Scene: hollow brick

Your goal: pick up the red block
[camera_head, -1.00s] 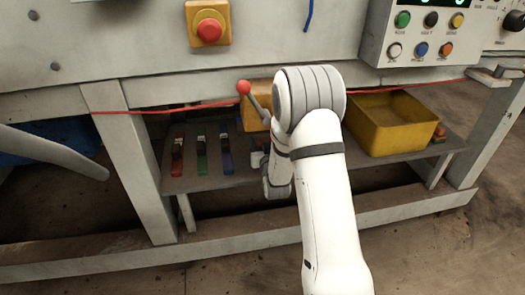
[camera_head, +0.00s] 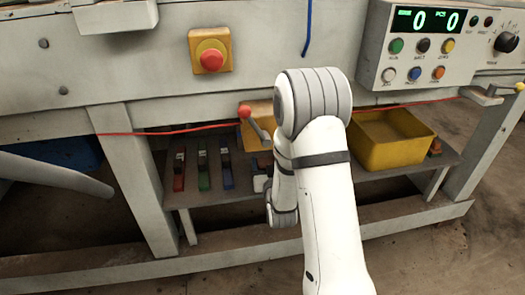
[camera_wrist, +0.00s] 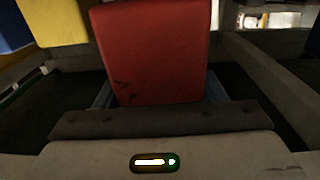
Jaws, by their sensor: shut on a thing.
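The red block (camera_wrist: 150,45) fills the middle of the wrist view, upright in the picture, with dark scuffs on its lower left. My gripper (camera_wrist: 157,95) is shut on it. The block's lower end sits between the jaws, just beyond the dark gripper body, and the fingers are mostly hidden. In the head view my gripper and the block it holds cannot be made out behind my white arm, which reaches down towards the shelf under the bench.
On the lower shelf (camera_head: 235,196) are red (camera_head: 179,172), green (camera_head: 203,171) and blue (camera_head: 227,170) strips. A yellow bin (camera_head: 392,150) stands right of my arm. A red cable (camera_head: 165,132) crosses above the shelf. A bench leg (camera_head: 137,175) stands at left.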

